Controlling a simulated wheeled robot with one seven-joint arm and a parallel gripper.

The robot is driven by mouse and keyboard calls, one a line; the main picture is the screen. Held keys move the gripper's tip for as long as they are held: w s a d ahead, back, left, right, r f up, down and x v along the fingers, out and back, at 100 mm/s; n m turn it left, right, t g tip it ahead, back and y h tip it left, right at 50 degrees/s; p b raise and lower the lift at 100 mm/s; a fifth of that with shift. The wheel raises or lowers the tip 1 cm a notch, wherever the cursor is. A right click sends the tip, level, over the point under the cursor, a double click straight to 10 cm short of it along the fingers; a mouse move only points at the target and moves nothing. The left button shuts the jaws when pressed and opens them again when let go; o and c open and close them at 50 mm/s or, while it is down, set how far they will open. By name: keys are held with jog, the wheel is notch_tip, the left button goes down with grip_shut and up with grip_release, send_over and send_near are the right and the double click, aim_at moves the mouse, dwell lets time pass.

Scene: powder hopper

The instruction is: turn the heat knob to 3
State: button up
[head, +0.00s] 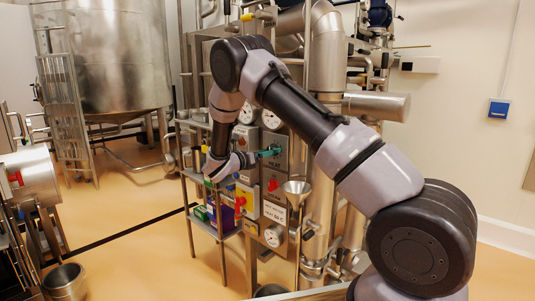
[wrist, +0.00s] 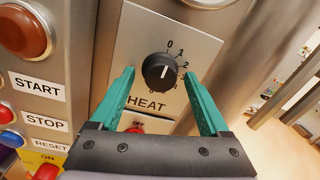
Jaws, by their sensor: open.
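The heat knob (wrist: 160,72) is black and round, with a white pointer line. It sits on a pale plate marked HEAT (wrist: 146,104) with a number scale from 0 on its upper right side. The lower part of the scale, including the 3, is partly covered or too small to read surely. In the head view my gripper (head: 269,152) is at the HEAT plate (head: 275,163), and the knob is hidden there.
Left of the plate is a panel with a big red-brown button (wrist: 22,30) and START, STOP and RESET labels. A red switch (wrist: 136,130) sits just below the HEAT plate. In the head view, a metal funnel (head: 296,188) and gauges (head: 271,119) are close to my gripper.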

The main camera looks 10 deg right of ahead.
grip_shut()
jog(key=shift+m, duration=0.3)
jog(key=shift+m+y, duration=0.5)
jog(key=shift+m, duration=7.8)
